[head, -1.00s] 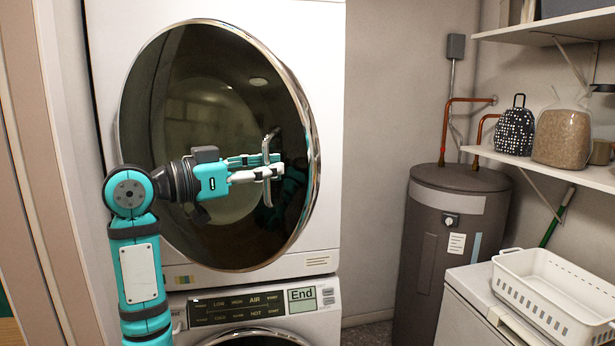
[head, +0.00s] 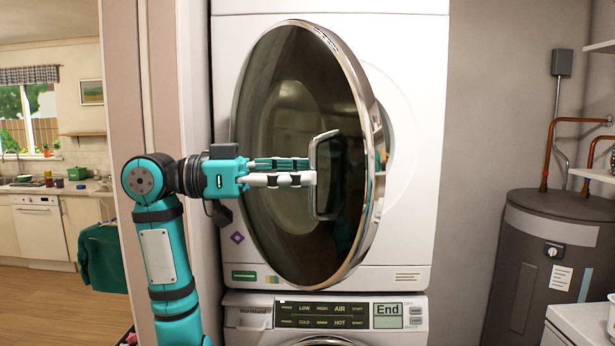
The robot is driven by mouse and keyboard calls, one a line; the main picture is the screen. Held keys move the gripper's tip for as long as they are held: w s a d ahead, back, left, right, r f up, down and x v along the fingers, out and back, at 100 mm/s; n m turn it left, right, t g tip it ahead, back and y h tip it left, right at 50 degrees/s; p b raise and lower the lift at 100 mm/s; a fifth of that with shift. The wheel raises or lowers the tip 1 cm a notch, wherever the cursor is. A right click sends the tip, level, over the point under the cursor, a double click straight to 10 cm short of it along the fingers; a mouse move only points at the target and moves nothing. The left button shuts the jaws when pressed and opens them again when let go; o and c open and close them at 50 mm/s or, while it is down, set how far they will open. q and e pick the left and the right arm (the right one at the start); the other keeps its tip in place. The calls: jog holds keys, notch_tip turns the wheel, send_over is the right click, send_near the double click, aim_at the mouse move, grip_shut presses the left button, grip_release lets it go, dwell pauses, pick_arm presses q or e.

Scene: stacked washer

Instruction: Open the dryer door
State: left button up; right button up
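The dryer door (head: 285,150), a round dark glass door with a chrome rim, is on the upper machine. It stands partly open, its right edge swung out from the white dryer front (head: 415,130). A metal bar handle (head: 316,178) is on its right part. My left gripper (head: 308,172) reaches in from the left with its fingertips at the handle. The fingers look close together, but whether they grip the bar is hard to tell. My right gripper is not in view.
The washer panel (head: 330,312) with an "End" display is below the dryer. A brown water heater (head: 545,265) and a white appliance (head: 580,325) stand at the right. A wall edge (head: 170,100) is close on the left, with a kitchen beyond.

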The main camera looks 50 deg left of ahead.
pick_arm(q)
jog(key=v, duration=0.9)
jog(key=shift+s+a, duration=0.2)
jog(key=shift+a, duration=0.2)
jog(key=shift+f, duration=0.1)
jog(key=shift+c, duration=0.4)
